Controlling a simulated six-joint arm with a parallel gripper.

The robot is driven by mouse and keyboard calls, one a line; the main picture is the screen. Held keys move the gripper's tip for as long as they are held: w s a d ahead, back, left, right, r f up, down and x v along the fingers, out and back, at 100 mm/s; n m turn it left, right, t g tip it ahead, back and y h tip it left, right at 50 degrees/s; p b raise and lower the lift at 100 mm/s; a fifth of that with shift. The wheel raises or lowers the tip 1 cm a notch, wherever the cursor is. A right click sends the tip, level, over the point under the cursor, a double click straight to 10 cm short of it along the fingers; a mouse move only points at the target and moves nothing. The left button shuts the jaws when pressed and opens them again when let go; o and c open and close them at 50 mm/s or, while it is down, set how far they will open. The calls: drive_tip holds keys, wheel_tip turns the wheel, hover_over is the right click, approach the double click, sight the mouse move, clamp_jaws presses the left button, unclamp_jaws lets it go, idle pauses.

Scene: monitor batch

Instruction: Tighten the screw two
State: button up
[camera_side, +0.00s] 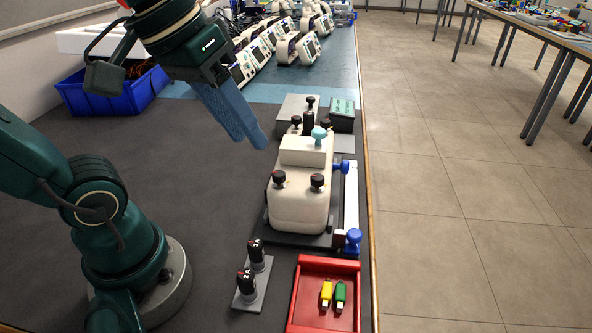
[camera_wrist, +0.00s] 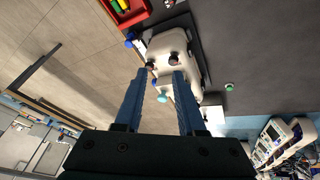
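A black-topped screw marked "2" (camera_side: 246,283) stands upright on a small grey plate (camera_side: 248,304) at the front. A similar black-topped screw (camera_side: 256,250) stands just behind it. A white monitor housing (camera_side: 300,205) lies right of centre with black knobs, among them a left one (camera_side: 278,178) and a right one (camera_side: 317,182), and a pale cyan knob (camera_side: 318,133). My gripper (camera_side: 252,140) hangs above and left of the housing, its blue fingers tilted down. In the wrist view the fingers (camera_wrist: 159,76) are apart and nothing shows held; the housing (camera_wrist: 170,40) lies beyond them.
A red tray (camera_side: 305,264) with a yellow piece (camera_side: 326,293) and a green piece (camera_side: 340,295) lies at the front right. A blue bin (camera_side: 110,100) stands back left, and several monitors (camera_side: 300,47) stand farther back. The dark mat left of the housing has free room.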

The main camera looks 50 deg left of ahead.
drive_tip(key=shift+s+a+f+m+t+y, duration=0.15)
drive_tip(key=shift+s+f+m, duration=0.05)
drive_tip(key=shift+s+m, duration=0.25)
drive_tip(key=shift+s+a+f+m+t+y, duration=0.1)
drive_tip(key=shift+s+f+m+t+y, duration=0.05)
drive_tip(key=shift+s+m, duration=0.25)
